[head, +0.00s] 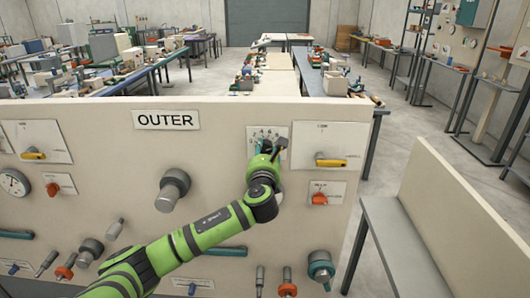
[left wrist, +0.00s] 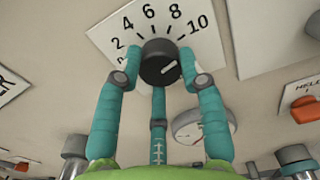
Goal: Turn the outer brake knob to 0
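The outer brake knob (left wrist: 160,63) is a round dark knob below a white scale plate (left wrist: 128,22) marked 2, 4, 6, 8, 10. Its white pointer line slants toward the upper right, on the side of the 10. The plate also shows in the head view (head: 255,132), right of the OUTER sign (head: 166,120). My left gripper (left wrist: 163,62) has its teal fingertips close on both sides of the knob, with another finger below it. I cannot tell whether they press on it. In the head view my left gripper (head: 266,152) covers the knob. My right gripper is not in view.
A yellow-handled switch (head: 331,162) and a red switch (head: 320,198) sit right of the plate. A large grey knob (head: 172,190) protrudes to the left. Levers and smaller knobs line the panel's lower edge. A grey bench (head: 400,248) stands at the right.

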